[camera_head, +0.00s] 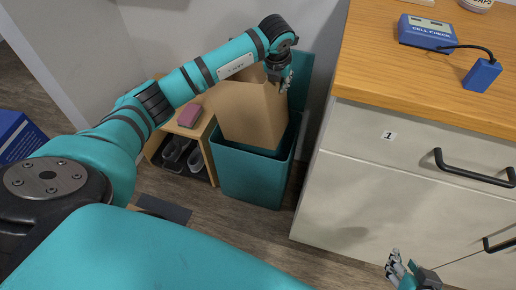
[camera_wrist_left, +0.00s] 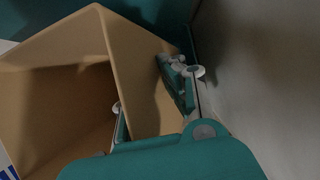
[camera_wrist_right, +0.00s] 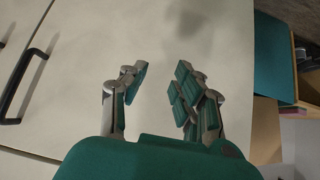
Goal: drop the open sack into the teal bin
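The brown paper sack (camera_head: 250,112) is tilted, its lower part inside the teal bin (camera_head: 250,178) and its upper part standing above the rim. My left gripper (camera_head: 281,78) is at the sack's top right edge. In the left wrist view the open mouth of the sack (camera_wrist_left: 60,105) shows, and my left gripper (camera_wrist_left: 145,95) has one finger inside and one outside a wall, apparently pinching it. The sack's bottom is hidden by the bin. My right gripper (camera_head: 396,268) is low in front of the cabinet; the right wrist view shows its fingers (camera_wrist_right: 155,85) apart and empty.
A cream cabinet (camera_head: 375,205) with a wooden top stands right of the bin. On it are a blue cell checker (camera_head: 426,32) and a small blue block (camera_head: 482,75). A wooden shelf (camera_head: 205,135) with shoes and a red box (camera_head: 190,116) is left of the bin.

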